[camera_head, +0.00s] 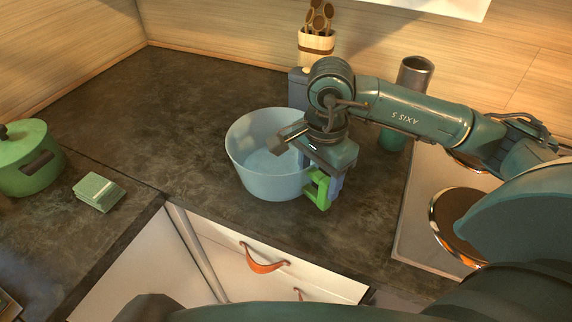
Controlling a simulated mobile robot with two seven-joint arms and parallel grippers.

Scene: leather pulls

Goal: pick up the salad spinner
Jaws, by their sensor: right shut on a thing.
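The salad spinner (262,180) is a pale blue, open bowl on the dark counter, upright in the middle of the view. My right gripper (318,188) is at its right side, pointing down, with green fingers. It is shut on the bowl's right wall. The gripper body hides part of the right rim, and the inner finger is hard to make out. I cannot tell whether the bowl's base is clear of the counter. My left gripper is not in view.
A green pot (28,175) and green sponges or cloths (98,190) are at the left. A utensil holder (316,48) stands behind the bowl, and a dark cup (413,75) behind my right arm. A stove (425,235) is at the right. The counter left of the bowl is clear.

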